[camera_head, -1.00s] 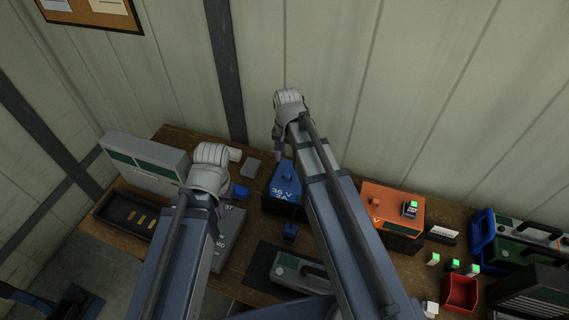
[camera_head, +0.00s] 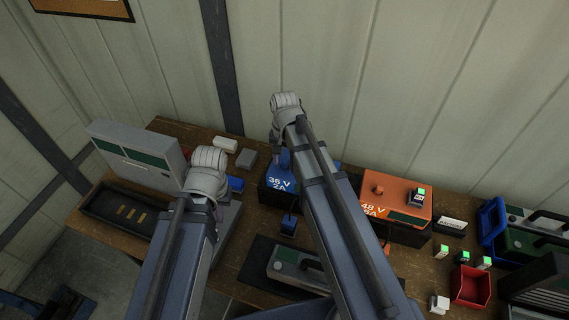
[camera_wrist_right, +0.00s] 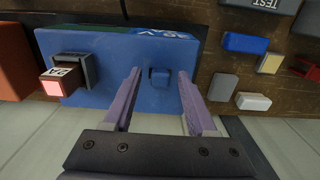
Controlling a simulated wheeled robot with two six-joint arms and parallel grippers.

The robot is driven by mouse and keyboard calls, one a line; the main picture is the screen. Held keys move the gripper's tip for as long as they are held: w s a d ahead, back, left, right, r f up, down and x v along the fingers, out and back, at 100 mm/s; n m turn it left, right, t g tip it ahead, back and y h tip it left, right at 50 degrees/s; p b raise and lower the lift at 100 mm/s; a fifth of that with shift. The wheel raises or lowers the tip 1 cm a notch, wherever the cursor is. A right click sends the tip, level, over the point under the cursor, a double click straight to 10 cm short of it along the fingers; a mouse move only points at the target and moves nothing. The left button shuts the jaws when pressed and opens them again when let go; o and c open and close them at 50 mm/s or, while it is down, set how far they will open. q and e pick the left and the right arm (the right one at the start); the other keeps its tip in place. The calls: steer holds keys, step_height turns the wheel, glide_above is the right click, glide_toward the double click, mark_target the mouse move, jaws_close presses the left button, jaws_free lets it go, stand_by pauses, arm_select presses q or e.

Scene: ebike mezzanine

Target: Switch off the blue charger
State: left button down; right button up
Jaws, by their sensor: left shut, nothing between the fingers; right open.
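The blue charger (camera_head: 276,196), marked 36 V 2A, stands on the bench, partly hidden behind my right arm in the head view.
An orange 48 V charger (camera_head: 400,197) stands to the right, with a green-lit block on it. A grey case (camera_head: 135,155), a black tray (camera_head: 122,212), a red bin (camera_head: 470,285) and small blocks share the bench. The wall is close behind.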

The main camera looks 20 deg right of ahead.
jaws_close()
stand_by(0.4)
